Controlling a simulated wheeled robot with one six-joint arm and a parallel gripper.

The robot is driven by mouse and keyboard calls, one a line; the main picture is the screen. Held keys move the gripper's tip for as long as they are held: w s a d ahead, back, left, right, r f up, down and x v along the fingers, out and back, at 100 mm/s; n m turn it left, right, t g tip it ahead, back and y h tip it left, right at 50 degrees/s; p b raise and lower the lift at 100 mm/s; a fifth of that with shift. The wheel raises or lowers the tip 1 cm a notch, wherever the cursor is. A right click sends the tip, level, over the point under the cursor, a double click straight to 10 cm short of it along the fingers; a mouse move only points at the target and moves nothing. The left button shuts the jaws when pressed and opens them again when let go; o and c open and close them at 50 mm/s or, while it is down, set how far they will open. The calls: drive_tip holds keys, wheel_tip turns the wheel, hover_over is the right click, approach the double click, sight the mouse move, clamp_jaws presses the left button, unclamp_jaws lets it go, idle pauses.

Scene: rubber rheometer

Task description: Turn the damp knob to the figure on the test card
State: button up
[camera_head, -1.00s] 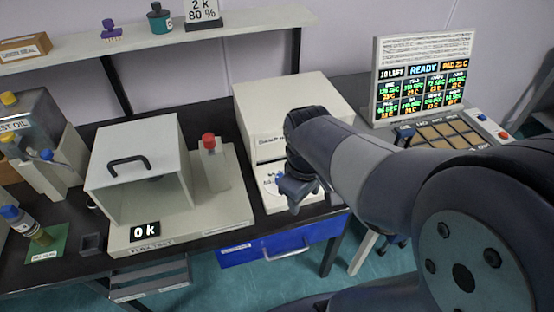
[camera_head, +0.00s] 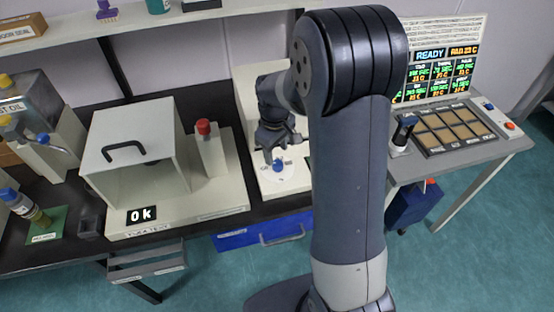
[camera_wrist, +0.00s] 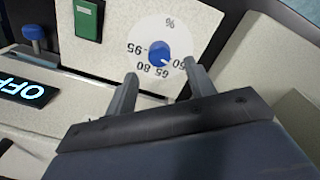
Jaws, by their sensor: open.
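The damp knob (camera_wrist: 155,49) is small and blue, on a white dial with upside-down figures and a % sign. Its pale mark seems to face the lower right, near 65 or 50; I cannot tell exactly. In the head view the knob (camera_head: 278,166) sits on the front of the pale machine. My gripper (camera_wrist: 160,70) is open, its fingertips either side of the dial's lower part, short of the knob in the picture; contact cannot be told. My gripper (camera_head: 276,150) also shows at the dial in the head view. Only the test card's foot (camera_head: 201,5) shows; its figure is cut off.
A green switch (camera_wrist: 88,19), a blue-topped post (camera_wrist: 34,34) and a dark OFF display (camera_wrist: 27,90) are near the dial. A hooded box (camera_head: 137,150) and a red-topped block (camera_head: 208,148) stand left. A screen (camera_head: 446,60) stands right.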

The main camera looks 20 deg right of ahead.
sight(277, 163)
wheel_tip(277, 163, down, 5)
drive_tip(key=shift+d+f, duration=0.1)
idle(0.3)
drive_tip(key=c, duration=1)
